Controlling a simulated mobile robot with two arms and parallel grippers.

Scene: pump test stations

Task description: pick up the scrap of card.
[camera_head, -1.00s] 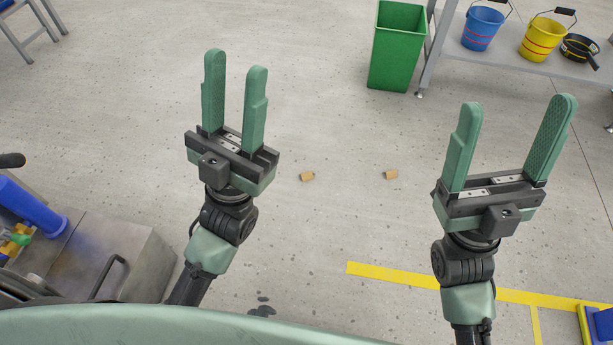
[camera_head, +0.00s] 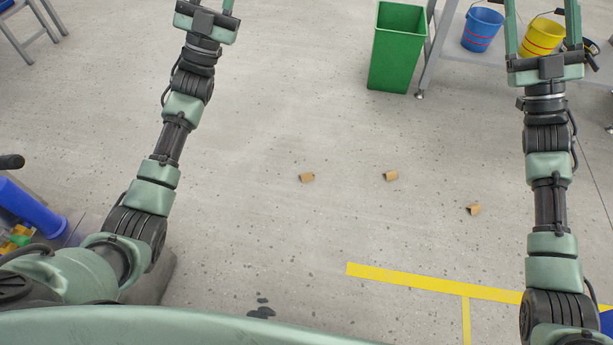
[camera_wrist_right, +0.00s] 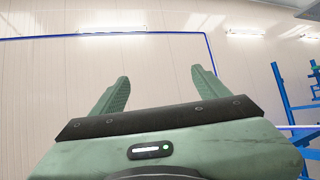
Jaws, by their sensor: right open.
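Three small brown scraps of card lie apart on the grey floor in the head view: a left one (camera_head: 307,177), a middle one (camera_head: 390,176) and a right one (camera_head: 473,209). My right gripper (camera_head: 542,22) is open and empty, stretched out beyond and to the right of the scraps, with its fingertips cut off by the top edge. In the right wrist view its two fingers (camera_wrist_right: 160,76) are apart against a pale wall. My left gripper (camera_head: 206,5) is at the top edge, far left of the scraps. Its visible fingers are apart; the tips are out of frame.
A green bin (camera_head: 396,50) stands beyond the scraps, beside a grey shelf (camera_head: 455,47) with a blue bucket (camera_head: 482,30) and a yellow bucket (camera_head: 541,38). Yellow tape (camera_head: 430,281) marks the floor nearer me. The floor around the scraps is clear.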

